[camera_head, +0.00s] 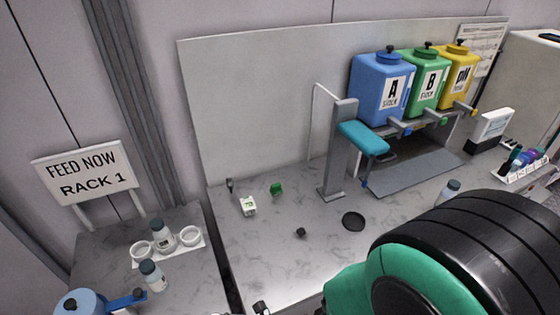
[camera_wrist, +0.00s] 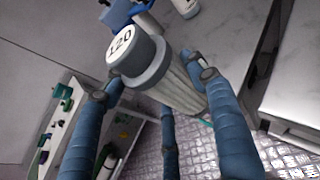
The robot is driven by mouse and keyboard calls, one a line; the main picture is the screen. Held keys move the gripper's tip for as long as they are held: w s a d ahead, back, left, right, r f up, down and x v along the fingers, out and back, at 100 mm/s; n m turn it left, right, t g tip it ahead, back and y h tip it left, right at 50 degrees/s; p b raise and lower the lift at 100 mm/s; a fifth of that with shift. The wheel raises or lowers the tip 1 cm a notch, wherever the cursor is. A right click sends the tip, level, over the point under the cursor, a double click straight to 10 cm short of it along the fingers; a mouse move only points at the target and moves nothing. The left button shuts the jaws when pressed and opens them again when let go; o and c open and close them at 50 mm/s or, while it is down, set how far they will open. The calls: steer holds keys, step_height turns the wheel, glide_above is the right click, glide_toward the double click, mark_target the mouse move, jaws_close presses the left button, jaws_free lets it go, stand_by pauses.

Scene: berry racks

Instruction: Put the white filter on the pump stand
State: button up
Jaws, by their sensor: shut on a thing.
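The white filter (camera_wrist: 180,93) is a pale ribbed canister with a grey cap and a round white label reading 120. It lies tilted between the blue fingers of my gripper (camera_wrist: 157,84) in the wrist view. The gripper is shut on it. In the head view neither the filter nor the fingers show clearly; my green and black arm fills the lower right. The likely pump stand is a grey upright post (camera_head: 338,150) with a teal arm (camera_head: 363,138) on the bench, in front of the tanks. The filter is apart from it.
Blue (camera_head: 377,85), green (camera_head: 424,80) and yellow (camera_head: 455,75) tanks stand on a shelf at the back right. A white bottle holder (camera_head: 190,252) is at left. Small items and a black disc (camera_head: 353,221) dot the bench. Its middle is mostly clear.

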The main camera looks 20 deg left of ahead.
steer(key=shift+w, duration=0.1)
steer(key=shift+w+a+r, duration=0.1)
steer(key=shift+w+r, duration=0.1)
steer(key=shift+w, duration=0.4)
steer(key=w+d+r+m+t+h+p, duration=0.1)
steer(key=w+d+r+m+t, duration=0.25)
steer(key=w, duration=0.75)
steer(key=w+d+r+m+t+p, duration=0.1)
steer(key=w+d+r+m+t, duration=0.3)
steer(key=w, duration=0.8)
steer(key=w+d+r+t+h+p, duration=0.15)
steer(key=w+d, duration=0.35)
steer(key=w, duration=0.6)
steer(key=w+d+r+m+t+h+p, duration=0.1)
steer(key=w+d+r+m+t+h, duration=0.1)
steer(key=w+d, duration=0.5)
steer(key=w+d+r+m+t+h+p, duration=0.1)
steer(key=w+d+r+m, duration=0.3)
steer(key=d, duration=1.2)
steer(key=w+d+r+m+t+h+p, duration=0.2)
steer(key=w+d+r, duration=0.4)
steer(key=w+d, duration=0.3)
steer(key=d+m+t+h, duration=0.1)
steer(key=d+h, duration=0.1)
steer(key=d, duration=0.1)
steer(key=shift+w+d+r, duration=0.3)
steer(key=shift+w+d, duration=0.05)
steer(key=shift+w, duration=0.05)
steer(key=shift+f, duration=0.1)
